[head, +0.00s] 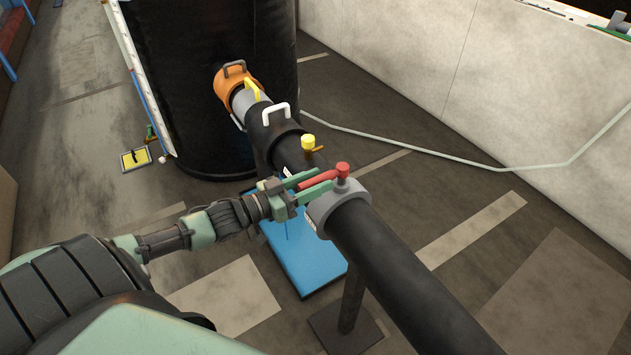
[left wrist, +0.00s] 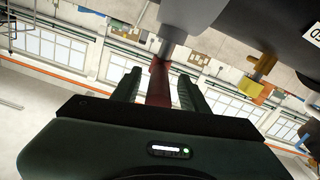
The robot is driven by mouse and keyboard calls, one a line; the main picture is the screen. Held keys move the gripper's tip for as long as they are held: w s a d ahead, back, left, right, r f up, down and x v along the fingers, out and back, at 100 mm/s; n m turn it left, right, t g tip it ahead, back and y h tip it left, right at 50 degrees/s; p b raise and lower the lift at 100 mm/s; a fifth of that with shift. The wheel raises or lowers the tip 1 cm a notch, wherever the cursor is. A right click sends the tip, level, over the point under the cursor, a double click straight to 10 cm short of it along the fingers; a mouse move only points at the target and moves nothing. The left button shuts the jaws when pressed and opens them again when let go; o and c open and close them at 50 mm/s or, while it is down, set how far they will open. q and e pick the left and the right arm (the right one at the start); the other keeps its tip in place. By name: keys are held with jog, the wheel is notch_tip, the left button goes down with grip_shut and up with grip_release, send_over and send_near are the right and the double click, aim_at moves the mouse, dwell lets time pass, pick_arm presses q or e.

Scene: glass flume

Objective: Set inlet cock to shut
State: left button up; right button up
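The cock has a red lever (head: 320,180) with a red knob on top, on a grey collar (head: 335,205) around the black pipe (head: 400,270). The lever points left, across the pipe towards my left arm. My left gripper (head: 312,184) has one finger on each side of the lever. In the left wrist view the red lever (left wrist: 158,82) lies between the two fingers (left wrist: 158,92), with narrow gaps on both sides, so the gripper is open around it. My right gripper is not in view.
A yellow-topped cock (head: 308,143), a white handle (head: 277,112) and an orange collar (head: 235,82) sit farther along the pipe, towards a black tank (head: 215,50). A blue platform (head: 300,260) and a pipe stand (head: 352,300) are below. Floor on the right is open.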

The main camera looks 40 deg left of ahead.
aim_at(299, 189)
pick_arm(q)
jog(key=shift+v, duration=3.9)
jog(key=s+a+f+n+g+y, duration=0.1)
jog(key=s+a+f+g+y, duration=0.2)
jog(key=f, duration=0.7)
jog(key=s+a+f+n+y, duration=0.15)
jog(key=a+f+y, duration=0.3)
jog(key=f, duration=0.65)
jog(key=s+d+f+g, duration=0.1)
jog(key=s+f+g, duration=0.1)
jog(key=s+f, duration=0.45)
jog(key=s+d+f+g, duration=0.1)
jog(key=s+f+g, duration=0.25)
jog(key=f, duration=0.55)
jog(key=s+d+f+m+g, duration=0.1)
jog(key=s+d+f+g, duration=0.2)
jog(key=s+d+f, duration=0.5)
jog(key=s+d+f+m+g, duration=0.1)
jog(key=s+d+f+g, duration=0.3)
jog(key=s+d+f, duration=0.3)
jog(key=s+d, duration=0.3)
jog(key=s, duration=0.4)
jog(key=shift+s+f+p, duration=0.15)
jog(key=shift+f+p, duration=0.15)
jog(key=shift+f, duration=0.05)
